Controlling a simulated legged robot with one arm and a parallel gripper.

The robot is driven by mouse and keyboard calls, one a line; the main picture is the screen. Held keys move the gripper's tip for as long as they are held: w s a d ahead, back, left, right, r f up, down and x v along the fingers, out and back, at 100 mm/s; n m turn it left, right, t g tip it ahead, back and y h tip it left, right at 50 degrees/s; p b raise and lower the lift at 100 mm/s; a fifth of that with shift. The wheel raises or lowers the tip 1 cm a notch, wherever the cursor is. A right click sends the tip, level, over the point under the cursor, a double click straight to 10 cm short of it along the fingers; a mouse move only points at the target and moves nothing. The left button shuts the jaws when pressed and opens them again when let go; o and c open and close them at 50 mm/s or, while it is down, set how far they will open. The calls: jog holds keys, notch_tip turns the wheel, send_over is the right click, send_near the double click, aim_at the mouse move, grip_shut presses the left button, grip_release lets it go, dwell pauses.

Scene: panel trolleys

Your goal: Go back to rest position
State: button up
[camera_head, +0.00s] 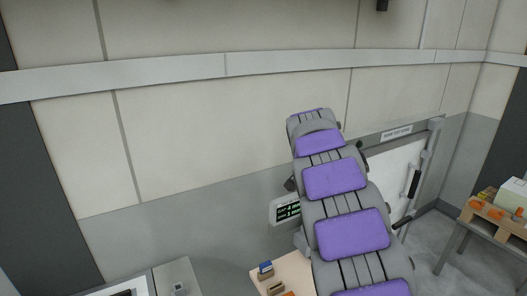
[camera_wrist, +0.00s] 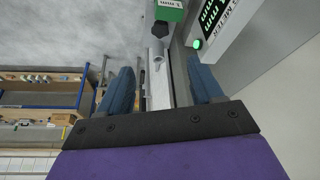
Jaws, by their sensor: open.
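My gripper (camera_wrist: 158,68) shows in the wrist view as two blue fingers set well apart, with nothing between them held. Behind the gap are a grey pipe-like part (camera_wrist: 157,54) and a green block (camera_wrist: 170,11), which look apart from the fingers. My grey arm with purple pads rises through the lower right of the head view. My gripper's fingers are not visible there.
A meter (camera_head: 286,211) with a dark display is beside my arm; a meter (camera_wrist: 215,18) also shows close to the right finger. A wooden surface (camera_head: 262,281) holds small blocks. A table (camera_head: 487,233) with orange items stands at right. A grey cabinet (camera_head: 178,272) is lower left.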

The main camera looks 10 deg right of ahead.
jog(key=s+a+f+n+g+y+b, duration=0.1)
jog(key=s+a+f+n+b, duration=0.1)
jog(key=s, duration=1.3)
jog(key=s+a+f+n+g+y+b, duration=0.1)
jog(key=s+a+f, duration=0.5)
jog(key=s, duration=1)
jog(key=s+a+f+n+g+y+b, duration=0.1)
jog(key=s+a+f+n+b, duration=0.3)
jog(key=s, duration=1.1)
notch_tip(320, 180, down, 5)
jog(key=n+g+b, duration=0.1)
jog(key=n, duration=0.2)
jog(key=shift+s+a+f+g, duration=0.2)
jog(key=shift+s+a+g, duration=0.05)
jog(key=shift+a+g, duration=0.1)
